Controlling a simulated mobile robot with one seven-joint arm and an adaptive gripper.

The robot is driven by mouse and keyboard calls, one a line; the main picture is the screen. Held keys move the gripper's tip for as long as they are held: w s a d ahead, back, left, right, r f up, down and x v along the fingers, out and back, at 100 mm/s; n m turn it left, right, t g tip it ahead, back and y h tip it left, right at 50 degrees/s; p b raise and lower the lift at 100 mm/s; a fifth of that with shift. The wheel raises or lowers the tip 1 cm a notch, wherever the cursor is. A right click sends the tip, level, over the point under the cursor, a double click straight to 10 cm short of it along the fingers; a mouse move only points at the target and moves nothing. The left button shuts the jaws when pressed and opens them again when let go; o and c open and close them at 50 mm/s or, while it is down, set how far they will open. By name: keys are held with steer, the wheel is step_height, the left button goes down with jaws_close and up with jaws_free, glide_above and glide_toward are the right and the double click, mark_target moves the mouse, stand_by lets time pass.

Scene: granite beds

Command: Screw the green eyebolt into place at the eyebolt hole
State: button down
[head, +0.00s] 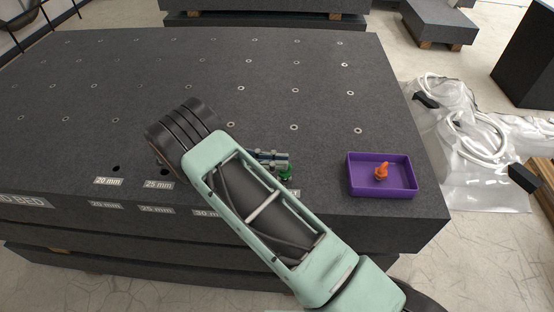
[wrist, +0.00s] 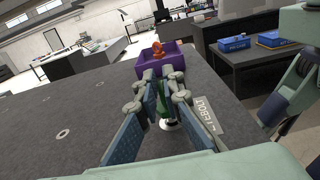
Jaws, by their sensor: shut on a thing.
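The green eyebolt (head: 287,173) is at the front part of the dark granite bed. My gripper (head: 280,163) reaches it from the left, partly hidden behind my arm. In the wrist view the green eyebolt (wrist: 162,98) shows as a narrow strip between the fingers of my gripper (wrist: 165,103), which is shut on it. A pale ring (wrist: 170,125), apparently the hole's rim, lies on the bed close below the eyebolt, beside the EYEBOLT label (wrist: 207,114). I cannot tell whether the eyebolt's shank is in the hole.
A purple tray (head: 383,194) holding an orange eyebolt (head: 381,172) stands right of the gripper. The bed (head: 300,100) has rows of small holes and a clear surface behind. Plastic-wrapped white hoses (head: 470,135) lie beyond its right edge.

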steer(key=shift+f+b, duration=0.65)
steer(key=shift+f, duration=0.25)
steer(key=c, duration=2)
jaws_free()
steer(key=shift+a, duration=0.15)
steer(key=shift+w+a+p, duration=0.1)
steer(key=shift+a+p, duration=0.35)
steer(key=shift+a, duration=1.95)
steer(key=shift+r, duration=0.15)
